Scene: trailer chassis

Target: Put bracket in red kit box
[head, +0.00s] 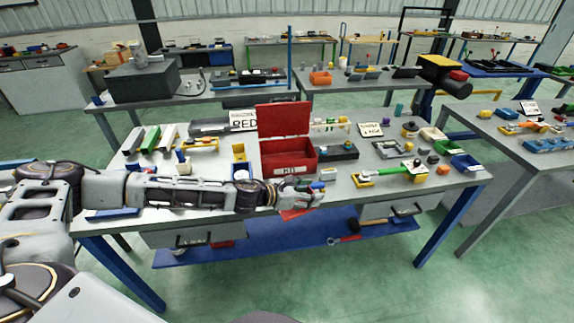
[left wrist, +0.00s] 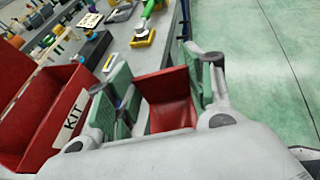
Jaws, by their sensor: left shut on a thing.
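The red kit box (head: 286,157) stands open on the workbench, its lid raised at the back and a "KIT" label on its front. In the left wrist view the box (left wrist: 52,112) is at the left. My left gripper (head: 308,195) is in front of the box at the bench's front edge. It is shut on a red angled bracket (left wrist: 172,100), which sits between the green finger pads. In the head view the bracket (head: 293,214) shows partly below the gripper, its rest hidden by the fingers. The inside of the box is mostly hidden. My right gripper is not in view.
A "RED" sign (head: 243,120) stands left of the box. A yellow bin (head: 240,155) is close on its left, and a dark tray (head: 337,151) on its right. A green-handled tool (head: 392,173) lies further right. Open floor lies in front of the bench.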

